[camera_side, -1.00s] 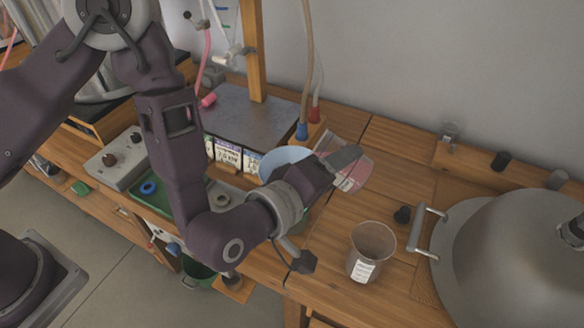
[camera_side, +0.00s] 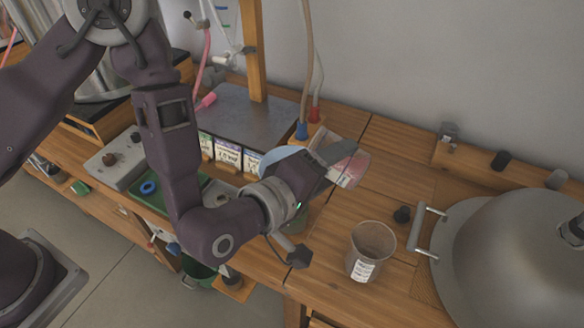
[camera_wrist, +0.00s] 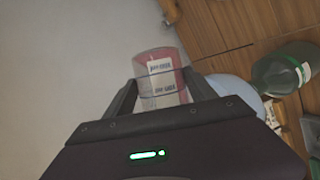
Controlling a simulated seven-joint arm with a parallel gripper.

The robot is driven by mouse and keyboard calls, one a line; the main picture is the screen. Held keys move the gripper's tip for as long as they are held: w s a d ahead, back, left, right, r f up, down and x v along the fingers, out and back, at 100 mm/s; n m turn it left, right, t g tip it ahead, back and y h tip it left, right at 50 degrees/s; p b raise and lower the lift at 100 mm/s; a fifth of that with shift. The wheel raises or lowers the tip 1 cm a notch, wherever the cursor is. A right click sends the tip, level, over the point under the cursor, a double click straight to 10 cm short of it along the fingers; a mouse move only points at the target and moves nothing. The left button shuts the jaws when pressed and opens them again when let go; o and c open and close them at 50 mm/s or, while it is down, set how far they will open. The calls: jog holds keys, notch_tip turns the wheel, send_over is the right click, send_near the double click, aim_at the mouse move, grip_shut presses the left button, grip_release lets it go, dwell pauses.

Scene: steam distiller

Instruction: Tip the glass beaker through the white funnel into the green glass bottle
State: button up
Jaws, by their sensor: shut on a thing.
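My gripper (camera_side: 335,155) is shut on the glass beaker (camera_side: 350,168), which has pink-red contents and a white label. The beaker is tilted far over in the side view. It sits between both fingers in the wrist view (camera_wrist: 160,78). The white funnel (camera_side: 271,160) shows pale blue behind my wrist, to the left of the beaker, mostly hidden. In the wrist view the funnel (camera_wrist: 236,90) is right of the fingers, apart from the beaker, beside the green glass bottle (camera_wrist: 282,70). The bottle is mostly hidden behind my wrist in the side view.
A brown-grey cup with a label (camera_side: 372,252) stands on the wooden bench near its front edge. A large metal dome (camera_side: 505,250) with a handle fills the right. Labelled boxes (camera_side: 228,152) and a green tray (camera_side: 150,197) are at left.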

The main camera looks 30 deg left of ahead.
jog(key=shift+a+r+n, duration=0.35)
jog(key=shift+a+n, duration=0.15)
jog(key=shift+a, duration=0.25)
dwell(0.3)
jog(key=shift+a+r+n+t+h, duration=0.3)
jog(key=shift+r+n+h, duration=0.15)
jog(key=shift+n, duration=0.25)
dwell(0.6)
jog(key=shift+f, duration=0.1)
jog(key=d+f+m, duration=0.1)
jog(key=d+f+m+y, duration=0.1)
jog(key=d+m, duration=0.1)
jog(key=shift+g+y, duration=0.25)
jog(key=shift+g, duration=0.15)
jog(key=shift+a+f, duration=0.1)
jog(key=shift+f, duration=0.05)
jog(key=shift+f+m+y, duration=0.1)
jog(key=shift+m+y, duration=0.2)
jog(key=shift+m, duration=0.2)
jog(key=shift+d+r+m+y, duration=0.3)
jog(key=shift+r+m+y, duration=0.3)
jog(key=shift+m, duration=0.4)
jog(key=d+f+m+y, duration=0.4)
jog(key=f+m, duration=0.2)
jog(key=f, duration=0.2)
jog(key=shift+d+y+b, duration=0.2)
jog(key=shift+y+b, duration=0.1)
jog(key=shift+b, duration=0.1)
